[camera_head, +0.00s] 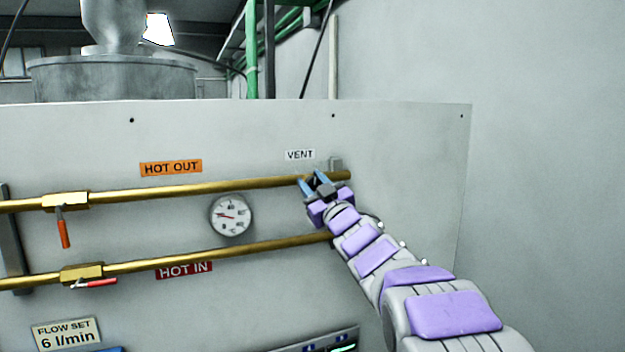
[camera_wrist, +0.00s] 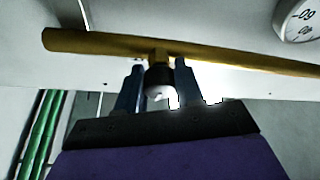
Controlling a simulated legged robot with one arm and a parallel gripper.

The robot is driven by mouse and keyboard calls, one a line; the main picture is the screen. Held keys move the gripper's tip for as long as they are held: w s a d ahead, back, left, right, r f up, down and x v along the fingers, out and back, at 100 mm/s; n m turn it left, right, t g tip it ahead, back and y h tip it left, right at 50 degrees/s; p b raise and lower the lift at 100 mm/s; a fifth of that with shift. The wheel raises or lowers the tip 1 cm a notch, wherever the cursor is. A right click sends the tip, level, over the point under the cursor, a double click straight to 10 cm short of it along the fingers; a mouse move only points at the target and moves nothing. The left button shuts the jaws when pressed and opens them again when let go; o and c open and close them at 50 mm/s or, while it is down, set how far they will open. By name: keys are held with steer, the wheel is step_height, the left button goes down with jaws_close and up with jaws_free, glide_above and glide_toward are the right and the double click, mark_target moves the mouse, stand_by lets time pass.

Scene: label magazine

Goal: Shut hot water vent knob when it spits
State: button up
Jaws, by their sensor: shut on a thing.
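The vent knob (camera_wrist: 159,77) is a small dark piece below a brass fitting (camera_wrist: 158,56) on the hot out pipe (camera_wrist: 100,43) in the wrist view. My gripper (camera_wrist: 159,68) has one blue finger on each side of the knob and is shut on it. A pale, bright patch shows just below the knob between the fingers; I cannot tell whether it is water or part of the vent. In the head view my gripper (camera_head: 314,182) is at the right end of the upper brass pipe (camera_head: 200,190), under the VENT label (camera_head: 300,155), and hides the knob.
Red-handled valves (camera_head: 65,202) (camera_head: 82,272) are at the left. Bare panel lies to the right.

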steer(key=shift+n+g+y, duration=0.4)
steer(key=shift+n, duration=0.6)
steer(key=shift+f, duration=0.1)
steer(key=o, duration=1)
steer(key=shift+a, duration=0.1)
steer(key=shift+s, duration=0.1)
steer(key=b+v, duration=0.2)
steer(key=v, duration=1.5)
steer(key=shift+f, duration=0.15)
